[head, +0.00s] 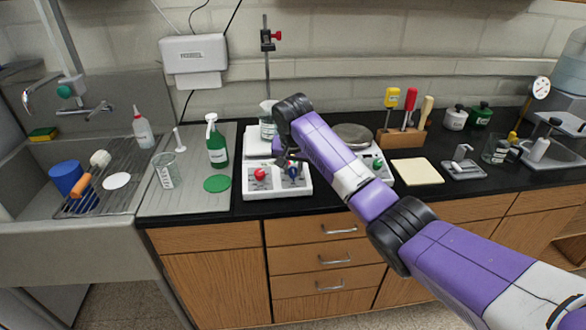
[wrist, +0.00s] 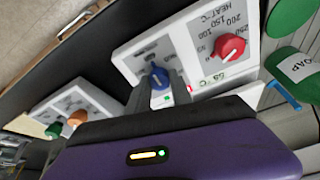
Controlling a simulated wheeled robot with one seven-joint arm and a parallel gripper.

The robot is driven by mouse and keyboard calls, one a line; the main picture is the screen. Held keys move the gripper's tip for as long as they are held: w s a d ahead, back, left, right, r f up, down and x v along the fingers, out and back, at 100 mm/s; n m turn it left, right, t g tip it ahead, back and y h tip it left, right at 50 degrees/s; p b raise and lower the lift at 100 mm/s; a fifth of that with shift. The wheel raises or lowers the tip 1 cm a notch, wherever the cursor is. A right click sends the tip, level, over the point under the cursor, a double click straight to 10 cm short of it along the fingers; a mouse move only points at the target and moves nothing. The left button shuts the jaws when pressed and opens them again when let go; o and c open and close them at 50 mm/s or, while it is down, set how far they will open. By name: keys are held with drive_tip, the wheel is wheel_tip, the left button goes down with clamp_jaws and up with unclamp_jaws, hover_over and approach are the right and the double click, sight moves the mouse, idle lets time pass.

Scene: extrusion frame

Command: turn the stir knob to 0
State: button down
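The stirring hotplate (head: 277,190) stands on the black bench, with a red knob (head: 260,174) and a blue knob (head: 293,171) on its white front panel. In the wrist view the panel appears upside down; the red knob (wrist: 229,47) sits in a dial marked HEAT °C. The blue knob (wrist: 158,76) is on the other dial, whose label is too blurred to read; I take it as the stir knob. My gripper (wrist: 159,88) is at the blue knob, its dark fingers apart on either side of it. I cannot tell whether they touch it.
A glass vessel (head: 268,120) stands on the hotplate beside a rod stand (head: 267,70). The green soap bottle (head: 216,148) and a green disc (head: 217,184) are to the left. A second device (wrist: 75,110) has orange and green knobs.

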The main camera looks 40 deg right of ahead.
drive_tip(key=shift+n+p, duration=0.3)
drive_tip(key=shift+n, duration=0.1)
drive_tip(key=n+p, duration=0.2)
drive_tip(key=n, duration=0.2)
drive_tip(key=shift+r+n+t+y, duration=0.1)
drive_tip(key=shift+n+t+y, duration=0.2)
drive_tip(key=shift+n+y, duration=0.1)
drive_tip(key=n+y+p, duration=0.1)
drive_tip(key=n, duration=0.5)
drive_tip(key=shift+d+n, duration=0.1)
drive_tip(key=shift+n, duration=0.2)
drive_tip(key=n+y+b, duration=0.1)
drive_tip(key=n, duration=0.4)
drive_tip(key=n+g+b, duration=0.1)
drive_tip(key=n+b, duration=0.1)
drive_tip(key=n, duration=0.4)
drive_tip(key=shift+n+y+b, duration=0.3)
drive_tip(key=shift+n+y, duration=0.1)
drive_tip(key=c, duration=1.1)
unclamp_jaws()
drive_tip(key=shift+c, duration=0.2)
